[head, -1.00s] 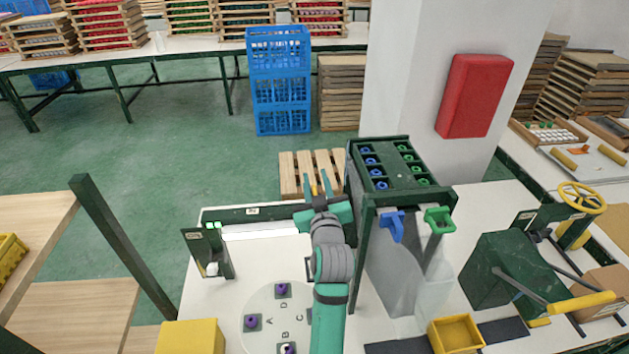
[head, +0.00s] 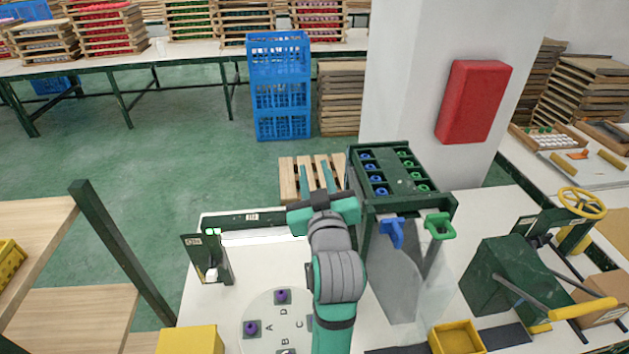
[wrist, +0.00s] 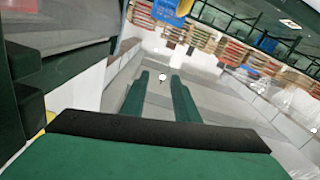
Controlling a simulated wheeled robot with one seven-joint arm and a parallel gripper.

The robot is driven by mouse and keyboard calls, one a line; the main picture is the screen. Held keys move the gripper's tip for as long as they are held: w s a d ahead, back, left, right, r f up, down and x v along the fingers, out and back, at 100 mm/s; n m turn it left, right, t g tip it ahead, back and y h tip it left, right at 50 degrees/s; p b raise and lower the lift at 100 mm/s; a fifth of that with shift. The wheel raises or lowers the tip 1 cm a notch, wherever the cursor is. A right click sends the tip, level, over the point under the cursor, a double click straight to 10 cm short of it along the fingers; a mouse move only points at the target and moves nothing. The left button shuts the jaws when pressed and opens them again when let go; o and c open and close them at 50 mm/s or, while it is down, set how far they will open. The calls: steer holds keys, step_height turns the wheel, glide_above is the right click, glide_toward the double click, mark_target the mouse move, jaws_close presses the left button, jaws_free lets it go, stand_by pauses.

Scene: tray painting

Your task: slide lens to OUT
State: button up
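My gripper (head: 316,172) is at the far edge of the white worktable, beside the dark green rack, with its fingers pointing away from me. In the wrist view its two green fingers (wrist: 160,82) stand apart with nothing held between them. I cannot clearly identify the lens or any OUT mark in either view. A dark green stand (head: 218,262) with lit green squares and a white knob is on the left of the worktable. A pale lit bar (head: 262,237) runs from near it toward my gripper. My arm hides part of the table.
The dark green rack (head: 432,202) with blue and green pieces stands close to the right of my gripper. A round lettered plate (head: 262,310) with purple knobs is in front. A yellow block (head: 190,339) and a yellow tray (head: 456,336) flank the near side.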

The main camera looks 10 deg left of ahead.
steer(key=s+r, duration=0.2)
steer(key=s, duration=0.4)
steer(key=shift+d+r, duration=0.25)
steer(key=shift+r, duration=0.1)
steer(key=s+d+f+m+h, duration=0.1)
steer(key=s+f, duration=0.3)
steer(key=f, duration=0.5)
steer(key=s+d+f+m+h, duration=0.15)
steer(key=s+f, duration=0.25)
steer(key=f, duration=0.4)
steer(key=s+d+f+m+h, duration=0.15)
steer(key=s+f, duration=0.25)
steer(key=f, duration=0.5)
steer(key=s+d+f+g, duration=0.1)
steer(key=s+f, duration=0.3)
steer(key=s, duration=0.9)
steer(key=s+f+m+g, duration=0.1)
steer(key=s+f, duration=0.3)
steer(key=s, duration=0.9)
steer(key=shift+s+d+f, duration=0.35)
steer(key=shift+d, duration=0.05)
steer(key=shift+w, duration=0.1)
